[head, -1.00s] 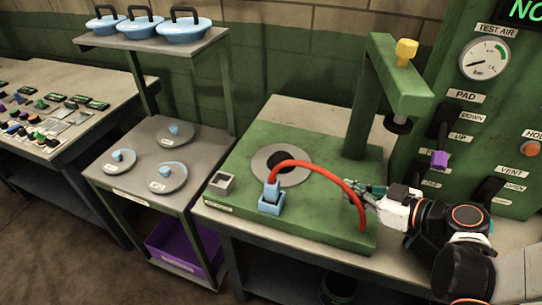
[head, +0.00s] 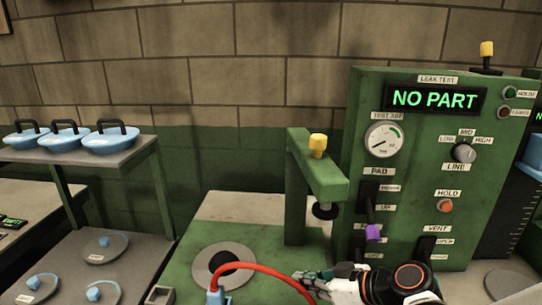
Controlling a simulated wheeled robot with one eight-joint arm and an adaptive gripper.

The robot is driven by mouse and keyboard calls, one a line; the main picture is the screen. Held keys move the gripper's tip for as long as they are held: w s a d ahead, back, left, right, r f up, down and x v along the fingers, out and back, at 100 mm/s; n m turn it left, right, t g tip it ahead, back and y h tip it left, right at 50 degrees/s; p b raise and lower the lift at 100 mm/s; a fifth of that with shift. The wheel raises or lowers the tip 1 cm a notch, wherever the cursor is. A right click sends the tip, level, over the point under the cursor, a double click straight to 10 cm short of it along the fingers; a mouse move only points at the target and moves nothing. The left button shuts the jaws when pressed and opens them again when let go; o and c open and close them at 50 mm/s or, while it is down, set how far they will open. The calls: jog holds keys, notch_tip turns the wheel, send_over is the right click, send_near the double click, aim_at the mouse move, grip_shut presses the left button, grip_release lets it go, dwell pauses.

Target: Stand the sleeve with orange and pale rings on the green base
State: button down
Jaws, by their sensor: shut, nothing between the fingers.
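The green base (head: 270,248) is at the lower middle of the head view, with a grey disc (head: 240,256) around a dark round hole in its top. No sleeve stands on it, and I see no sleeve with orange and pale rings in this view. My gripper (head: 306,279) is at the bottom, over the right part of the base, shut and empty. It is close to the red hose (head: 268,270); I cannot tell whether they touch.
A green post and arm (head: 318,172) with a dark pad (head: 325,211) rises behind my gripper. The test panel (head: 430,133) on the right reads "NO PART". A shelf (head: 135,149) with blue lidded pans (head: 62,139) stands left. Small grey plates (head: 105,247) lie below it.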

jog(key=s+d+r+m+h, duration=0.7)
jog(key=s+d+m+h, duration=0.2)
jog(key=s+d, duration=0.2)
jog(key=shift+s+d+r+m+h, duration=0.15)
jog(key=shift+d+r+m+h, duration=0.15)
jog(key=shift+d, duration=0.4)
jog(key=c, duration=1.6)
grip_release()
jog(key=shift+s+d+r+t, duration=0.1)
jog(key=shift+s+d+t, duration=0.05)
jog(key=shift+t, duration=0.15)
